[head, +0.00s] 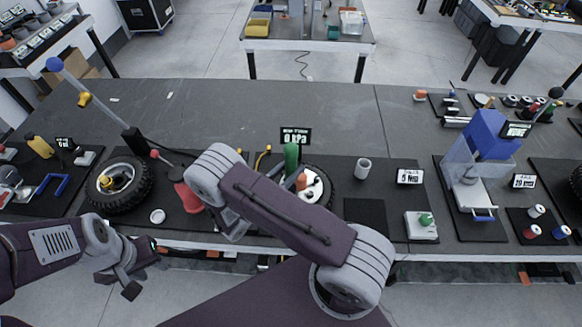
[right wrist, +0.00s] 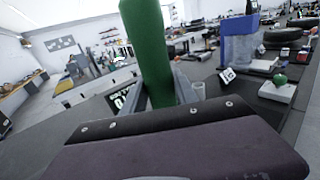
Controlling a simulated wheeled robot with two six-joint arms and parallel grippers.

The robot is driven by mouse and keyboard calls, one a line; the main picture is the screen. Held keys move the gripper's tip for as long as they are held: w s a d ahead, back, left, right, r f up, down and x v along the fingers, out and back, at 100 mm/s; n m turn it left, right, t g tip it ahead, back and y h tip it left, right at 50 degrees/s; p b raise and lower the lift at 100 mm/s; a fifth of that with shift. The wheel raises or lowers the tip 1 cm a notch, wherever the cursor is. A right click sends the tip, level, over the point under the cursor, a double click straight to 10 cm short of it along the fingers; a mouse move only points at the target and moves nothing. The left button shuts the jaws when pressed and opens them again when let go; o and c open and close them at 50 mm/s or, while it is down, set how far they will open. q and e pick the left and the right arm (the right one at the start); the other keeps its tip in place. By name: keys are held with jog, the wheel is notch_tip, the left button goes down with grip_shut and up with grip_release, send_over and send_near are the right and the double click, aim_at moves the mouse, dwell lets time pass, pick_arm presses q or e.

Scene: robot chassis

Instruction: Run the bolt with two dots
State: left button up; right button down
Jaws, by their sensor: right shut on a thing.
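A tall green cylinder (head: 291,157), which looks like a tool handle, stands upright just behind my right arm. In the right wrist view the green cylinder (right wrist: 150,50) rises between the fingers of my right gripper (right wrist: 158,95), which is shut on it. In the head view my right arm hides that gripper. A wheel with a white hub (head: 313,184) lies beside the cylinder, partly covered by the arm. An orange part (head: 301,182) shows below the cylinder, over the hub. No dots on bolts can be made out. My left gripper (head: 120,283) is at the table's front left; its jaw opening is unclear.
A display reading 0 kPa (head: 295,136) stands behind the wheel. A white cup (head: 363,168), a 5 Nm display (head: 410,176) and a white box with a green knob (head: 421,226) are to the right.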

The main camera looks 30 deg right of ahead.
aim_at(287, 162)
jog(key=shift+s+a+r, duration=0.1)
jog(key=shift+a, duration=0.1)
jog(key=shift+d+f, duration=0.1)
jog(key=shift+f, duration=0.3)
dwell(1.1)
notch_tip(287, 162, up, 6)
jog(key=p, duration=0.4)
jog(key=shift+f, duration=0.15)
